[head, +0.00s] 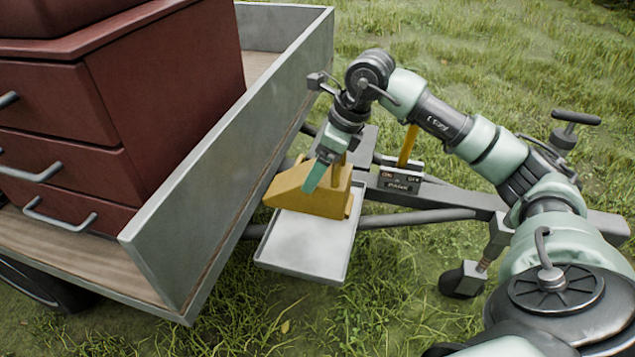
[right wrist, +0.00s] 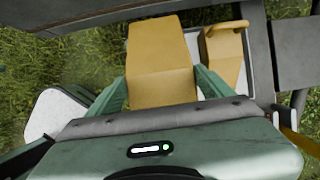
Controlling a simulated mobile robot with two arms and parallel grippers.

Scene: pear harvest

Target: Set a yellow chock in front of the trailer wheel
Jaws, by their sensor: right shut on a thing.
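A yellow wedge-shaped chock (head: 290,197) shows over the pale tray (head: 305,250) on the trailer's drawbar. My right gripper (head: 322,176) is shut on it from above. In the right wrist view the held chock (right wrist: 161,62) sits between the two green fingers. A second yellow chock (right wrist: 221,58) with a handle stands on the tray beside it. I cannot tell whether the held chock touches the tray. The trailer wheel (head: 45,288) is a dark tyre at the lower left, mostly hidden under the trailer bed. My left gripper is out of view.
The trailer's grey side wall (head: 225,150) rises close left of the tray. A red-brown drawer cabinet (head: 110,105) stands on the bed. A brake box (head: 400,178) with a yellow lever is on the drawbar, right of the gripper. Open grass (head: 230,335) lies in front.

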